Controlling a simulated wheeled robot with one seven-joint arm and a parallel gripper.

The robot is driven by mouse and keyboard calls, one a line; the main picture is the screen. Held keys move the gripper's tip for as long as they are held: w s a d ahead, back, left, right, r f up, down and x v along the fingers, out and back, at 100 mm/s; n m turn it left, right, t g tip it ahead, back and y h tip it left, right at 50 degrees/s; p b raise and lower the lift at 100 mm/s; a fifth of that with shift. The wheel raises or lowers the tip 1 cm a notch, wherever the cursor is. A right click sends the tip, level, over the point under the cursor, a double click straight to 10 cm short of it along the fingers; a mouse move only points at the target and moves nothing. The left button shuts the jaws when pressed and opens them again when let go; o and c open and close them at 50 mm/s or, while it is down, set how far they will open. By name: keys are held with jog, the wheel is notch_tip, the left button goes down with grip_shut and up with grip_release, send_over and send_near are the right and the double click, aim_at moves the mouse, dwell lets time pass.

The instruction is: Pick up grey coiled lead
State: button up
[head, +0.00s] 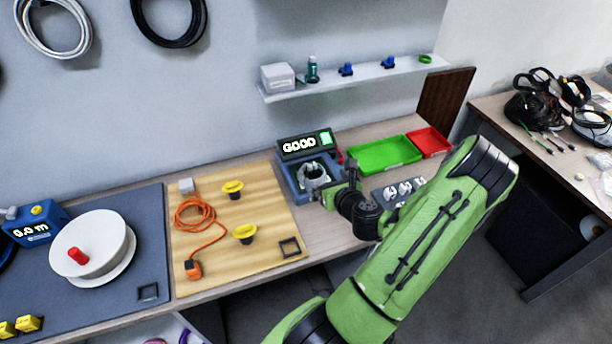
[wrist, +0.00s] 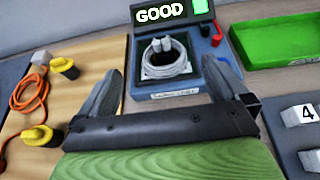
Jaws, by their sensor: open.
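The grey coiled lead (wrist: 167,66) lies on the dark bed of a blue test station, with its two plug ends on top of the coil. It also shows in the head view (head: 313,177), partly hidden by my gripper. My gripper (wrist: 165,82) is open, its two fingers on either side of the lead in the wrist view, with nothing between them. The blue test station (wrist: 170,97) has a display reading GOOD (head: 303,146) with a green light. In the head view my gripper (head: 338,190) is just right of the station.
A wooden board (head: 222,262) with an orange lead (head: 206,223) and yellow-topped posts is left of the station. A green tray (head: 384,155) and a red tray (head: 428,143) are to the right. A numbered holder (head: 398,188) stands near my arm. A wall shelf (head: 355,78) is above.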

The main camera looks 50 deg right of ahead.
aim_at(310, 165)
jog(key=x, duration=0.4)
jog(key=p+x, duration=0.1)
jog(key=x, duration=0.9)
jog(key=shift+f, duration=0.4)
jog(key=shift+s, duration=0.2)
jog(key=c, duration=0.8)
